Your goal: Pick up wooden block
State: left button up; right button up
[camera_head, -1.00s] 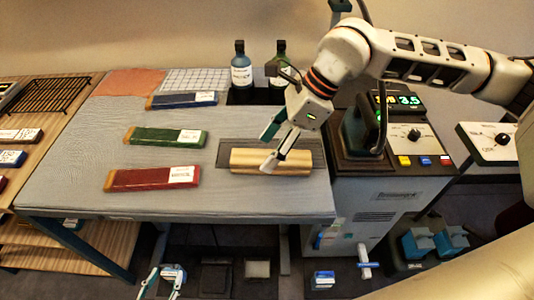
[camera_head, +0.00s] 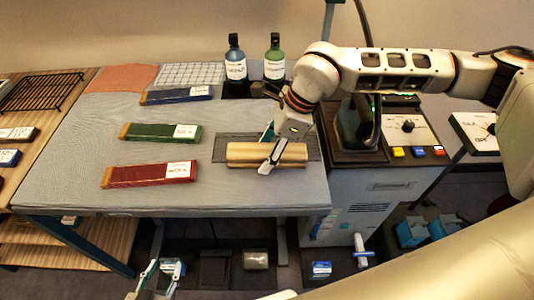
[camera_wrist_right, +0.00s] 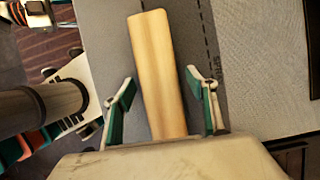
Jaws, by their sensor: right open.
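The wooden block (camera_head: 240,154), a long pale bar, lies on a dark grey mat (camera_head: 222,138) near the table's front right. My right gripper (camera_head: 267,152) is open over the block. In the right wrist view, the block (camera_wrist_right: 154,60) runs between the two spread green-and-white fingers of the right gripper (camera_wrist_right: 161,84), with a gap on each side. The fingers do not appear to touch it. My left gripper (camera_head: 163,268) is low at the bottom left, below the table's front edge, its fingers apart and empty.
Red (camera_head: 140,174), green (camera_head: 150,132) and blue (camera_head: 165,96) labelled bars lie left of the block. Two dark bottles (camera_head: 235,70) stand behind. A control unit with a dial (camera_head: 408,125) stands to the right. The table's front (camera_head: 180,200) is clear.

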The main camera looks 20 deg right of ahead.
jog(key=c, duration=1.5)
jog(key=shift+r, duration=0.15)
